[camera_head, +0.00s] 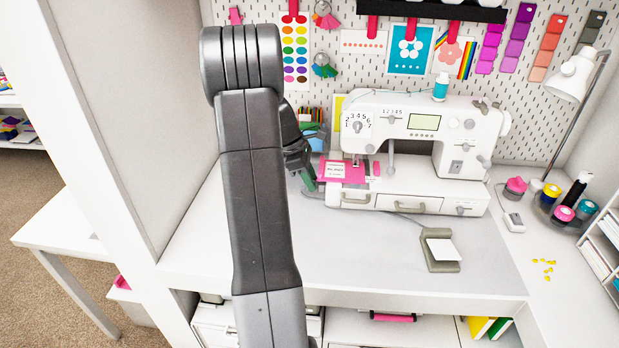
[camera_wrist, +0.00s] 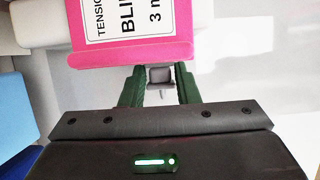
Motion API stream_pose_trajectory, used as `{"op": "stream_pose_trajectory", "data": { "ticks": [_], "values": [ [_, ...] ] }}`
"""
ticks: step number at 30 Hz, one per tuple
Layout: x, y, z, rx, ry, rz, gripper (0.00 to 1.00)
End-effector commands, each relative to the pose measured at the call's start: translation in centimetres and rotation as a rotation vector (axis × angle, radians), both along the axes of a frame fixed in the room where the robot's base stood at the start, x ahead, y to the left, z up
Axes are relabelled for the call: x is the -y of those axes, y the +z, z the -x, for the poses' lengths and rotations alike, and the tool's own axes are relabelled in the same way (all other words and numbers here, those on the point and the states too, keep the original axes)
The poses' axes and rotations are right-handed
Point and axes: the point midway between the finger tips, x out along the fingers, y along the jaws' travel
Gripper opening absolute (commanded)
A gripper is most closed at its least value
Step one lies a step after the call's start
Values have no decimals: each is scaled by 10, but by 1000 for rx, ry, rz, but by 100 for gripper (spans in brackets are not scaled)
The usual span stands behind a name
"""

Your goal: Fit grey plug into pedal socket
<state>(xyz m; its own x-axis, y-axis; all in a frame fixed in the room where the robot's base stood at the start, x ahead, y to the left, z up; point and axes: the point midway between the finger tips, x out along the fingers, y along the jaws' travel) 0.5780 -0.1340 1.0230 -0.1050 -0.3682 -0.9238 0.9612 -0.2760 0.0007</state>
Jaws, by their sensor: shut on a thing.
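My gripper (camera_head: 312,184) is at the left end of the white sewing machine (camera_head: 412,150), partly hidden behind my arm. In the wrist view its green fingers (camera_wrist: 160,88) are shut on the small grey plug (camera_wrist: 160,75). The foot pedal (camera_head: 441,250), grey-green with a pale top, lies on the desk to the right of my gripper and nearer the desk's front. A thin cord (camera_head: 405,216) runs between the machine area and the pedal. I cannot make out the socket.
The same pink card (camera_head: 343,171) shows at the machine's left end. A small white box (camera_head: 514,222), round pots (camera_head: 550,196), a lamp (camera_head: 574,75) and yellow bits (camera_head: 544,266) are on the right. The desk front (camera_head: 370,260) is clear.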

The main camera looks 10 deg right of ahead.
Motion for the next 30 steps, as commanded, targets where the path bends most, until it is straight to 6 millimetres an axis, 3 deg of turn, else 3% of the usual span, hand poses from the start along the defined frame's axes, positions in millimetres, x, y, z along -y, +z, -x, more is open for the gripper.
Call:
{"op": "stream_pose_trajectory", "data": {
  "ticks": [2,3,7,19,23,30],
  "values": [
    [2,0,1,-2,-2,2,6],
    [2,0,1,-2,-2,2,30],
    [2,0,1,-2,-2,2,54],
    [-2,8,-1,1,1,1,54],
    [-10,28,-4,4,2,1,54],
    [-31,80,-10,4,0,1,54]
  ]
}}
